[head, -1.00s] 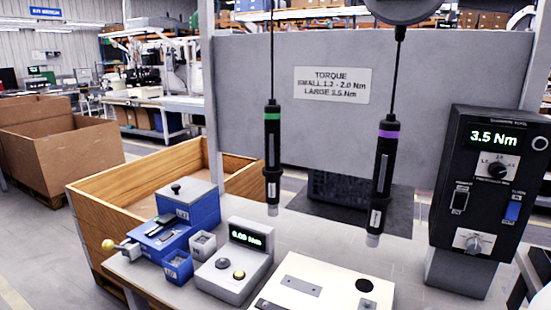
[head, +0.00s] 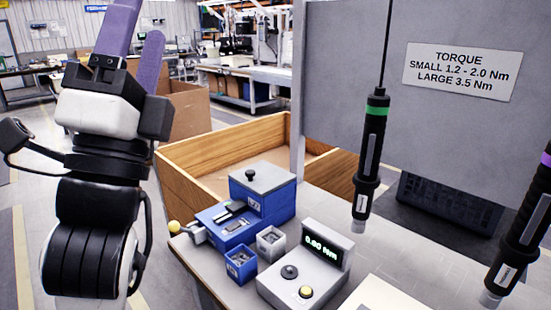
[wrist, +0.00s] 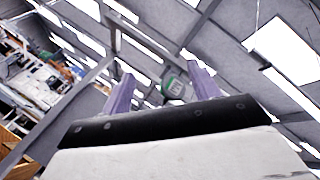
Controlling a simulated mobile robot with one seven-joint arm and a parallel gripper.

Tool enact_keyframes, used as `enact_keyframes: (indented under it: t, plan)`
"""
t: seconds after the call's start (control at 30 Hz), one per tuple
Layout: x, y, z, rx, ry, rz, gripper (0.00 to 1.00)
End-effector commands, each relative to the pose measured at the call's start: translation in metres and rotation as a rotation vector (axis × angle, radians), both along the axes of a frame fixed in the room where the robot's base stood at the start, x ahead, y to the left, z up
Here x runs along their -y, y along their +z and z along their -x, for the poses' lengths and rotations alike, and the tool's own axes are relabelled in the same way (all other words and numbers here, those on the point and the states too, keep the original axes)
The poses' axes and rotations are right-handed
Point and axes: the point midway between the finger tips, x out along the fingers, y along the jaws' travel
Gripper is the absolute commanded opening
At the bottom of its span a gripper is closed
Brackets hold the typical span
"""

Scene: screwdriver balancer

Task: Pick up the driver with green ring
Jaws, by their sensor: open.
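The driver with the green ring (head: 370,160) is a black body hanging upright, slightly tilted, from a dark cable above the bench, right of centre in the head view. My gripper (head: 136,28) is at the upper left of the head view, pointing upward with purple fingers, well left of the driver and apart from it. In the wrist view my gripper (wrist: 160,88) shows its two purple fingers spread with nothing held between them, and the ceiling beyond. The driver with the purple ring (head: 522,235) hangs at the right edge, partly cut off.
On the bench are a blue fixture (head: 262,200), small bins (head: 240,265) and a torque tester (head: 305,270). A wooden crate (head: 215,150) stands behind. A grey panel (head: 350,60) with a torque sign (head: 462,72) rises behind the drivers. Space around the green-ring driver looks clear.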

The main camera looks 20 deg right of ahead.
Motion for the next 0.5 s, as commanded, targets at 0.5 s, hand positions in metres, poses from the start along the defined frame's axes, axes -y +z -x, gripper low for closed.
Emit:
enact_keyframes:
  t: [0.5]
  plan:
    - [0.267,-0.147,0.002,0.218,0.27,-1.329,0.61]
